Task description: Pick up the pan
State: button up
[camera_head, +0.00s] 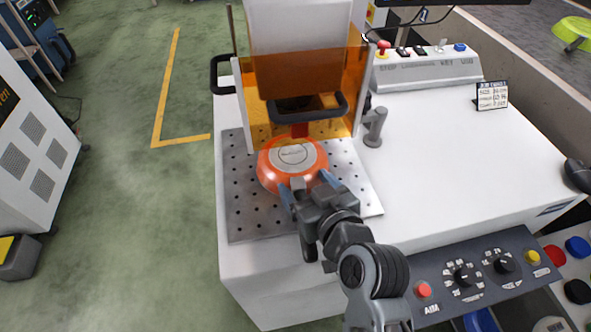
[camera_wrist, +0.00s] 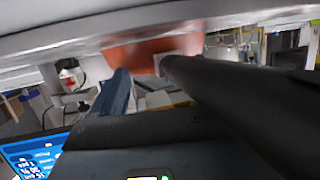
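The pan (camera_head: 275,170) is orange with a pale round base facing up. It sits upside down on a perforated metal plate (camera_head: 243,210), in front of the machine. My gripper (camera_head: 309,186) is at the pan's near side, its two blue-tipped fingers spread apart at the rim. A small grey piece shows between the fingers; I cannot tell whether it belongs to the pan. In the wrist view the fingers (camera_wrist: 145,78) are apart and a blurred orange part of the pan (camera_wrist: 150,52) lies just beyond them. Contact with the pan cannot be made out.
An orange see-through guard (camera_head: 335,75) with a black loop handle (camera_head: 325,112) stands right behind the pan. A grey post (camera_head: 374,130) is to its right. The white tabletop (camera_head: 450,170) is mostly clear. A button panel (camera_head: 485,275) runs along the front right.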

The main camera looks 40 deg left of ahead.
jog(key=shift+d, duration=0.1)
grip_shut()
dwell(0.4)
